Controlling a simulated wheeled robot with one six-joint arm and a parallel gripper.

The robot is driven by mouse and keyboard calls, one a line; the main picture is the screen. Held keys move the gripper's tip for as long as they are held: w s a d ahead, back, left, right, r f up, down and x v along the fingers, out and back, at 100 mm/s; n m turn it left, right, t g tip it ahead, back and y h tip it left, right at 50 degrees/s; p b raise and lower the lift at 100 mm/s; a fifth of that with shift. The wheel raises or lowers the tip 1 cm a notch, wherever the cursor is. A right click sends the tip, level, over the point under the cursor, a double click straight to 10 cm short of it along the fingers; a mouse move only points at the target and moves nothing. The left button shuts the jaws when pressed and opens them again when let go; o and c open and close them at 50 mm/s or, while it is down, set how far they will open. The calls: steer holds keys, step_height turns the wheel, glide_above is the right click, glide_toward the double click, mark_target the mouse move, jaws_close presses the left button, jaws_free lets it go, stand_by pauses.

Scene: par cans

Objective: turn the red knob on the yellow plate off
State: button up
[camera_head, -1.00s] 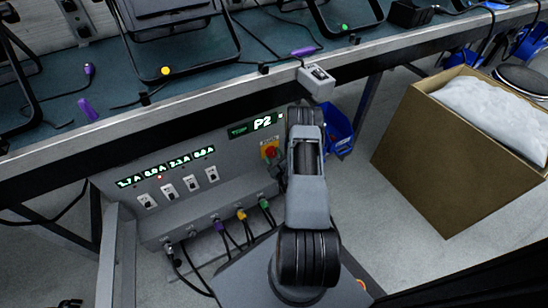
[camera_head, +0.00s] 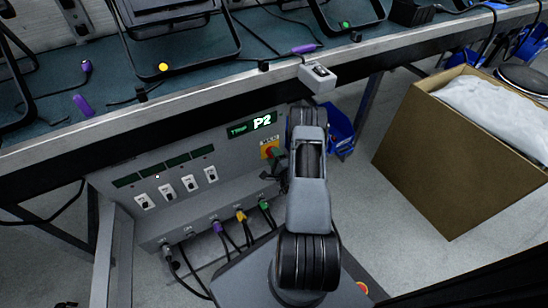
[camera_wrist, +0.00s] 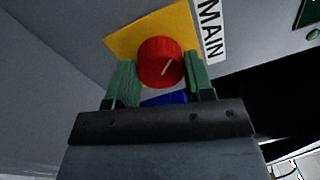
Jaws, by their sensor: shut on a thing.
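The red knob (camera_wrist: 158,50) sits on the yellow plate (camera_wrist: 122,38) in the wrist view, with its white line slanted. My gripper (camera_wrist: 160,72) has its two green fingers on either side of the knob and is shut on it. In the head view the yellow plate (camera_head: 264,154) shows on the grey panel under the bench, and my arm and gripper hide part of it and of the knob.
The panel (camera_head: 215,140) carries a lit "P2" display (camera_head: 264,121), several dark displays (camera_head: 178,161) and several white switches (camera_head: 165,190). Cables plug in below. The bench edge (camera_head: 180,108) overhangs it. A cardboard box (camera_head: 430,160) and a blue bin (camera_head: 341,125) stand to the right.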

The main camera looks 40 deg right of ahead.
steer(key=shift+d+n, duration=0.1)
steer(key=shift+n, duration=0.2)
stand_by(0.4)
steer(key=o, duration=0.7)
steer(key=shift+o, duration=1.2)
steer(key=s+a+p, duration=0.2)
steer(key=s+p, duration=0.1)
steer(key=s, duration=1)
steer(key=shift+s+f+p, duration=0.35)
steer(key=shift+f, duration=0.1)
